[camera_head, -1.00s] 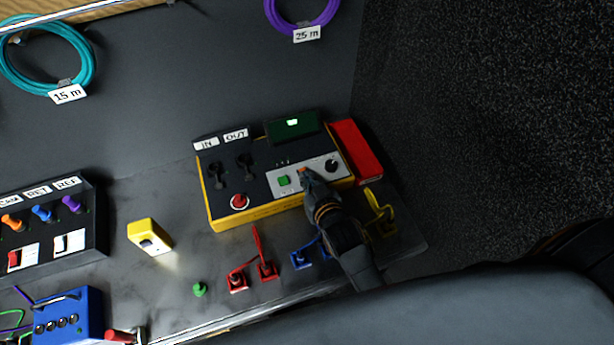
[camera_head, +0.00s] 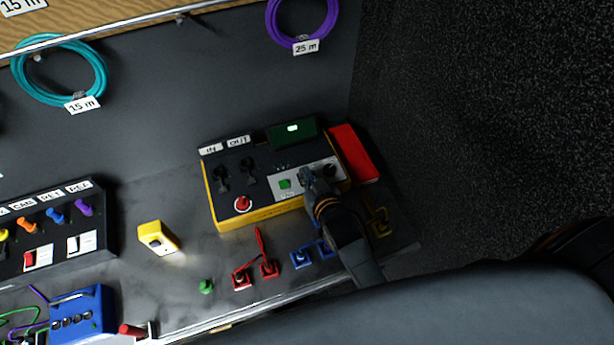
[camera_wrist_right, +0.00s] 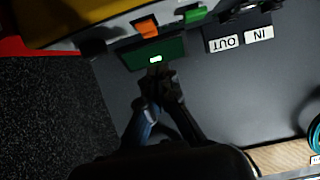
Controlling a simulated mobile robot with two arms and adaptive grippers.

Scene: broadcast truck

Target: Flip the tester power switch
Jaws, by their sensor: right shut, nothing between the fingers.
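The tester is a yellow-sided box with a black top (camera_head: 262,177), on the counter in the head view. Its green button (camera_head: 285,184) shows on a pale panel, with a red round knob (camera_head: 243,203) at front left. An orange switch (camera_wrist_right: 146,24) and the green button (camera_wrist_right: 194,15) show at the top of the right wrist view. My right gripper (camera_head: 306,172) is shut and empty over the pale panel, hiding the orange switch in the head view. In the wrist view its fingertips (camera_wrist_right: 158,74) overlap the lit green screen (camera_wrist_right: 170,53); contact cannot be told. My left gripper is not in view.
A red block (camera_head: 355,152) lies right of the tester. Red (camera_head: 242,279), blue (camera_head: 301,258) and yellow (camera_head: 380,225) connectors sit in front. A yellow box (camera_head: 158,239) and a switch panel (camera_head: 50,228) stand left. Dark wall bounds the right.

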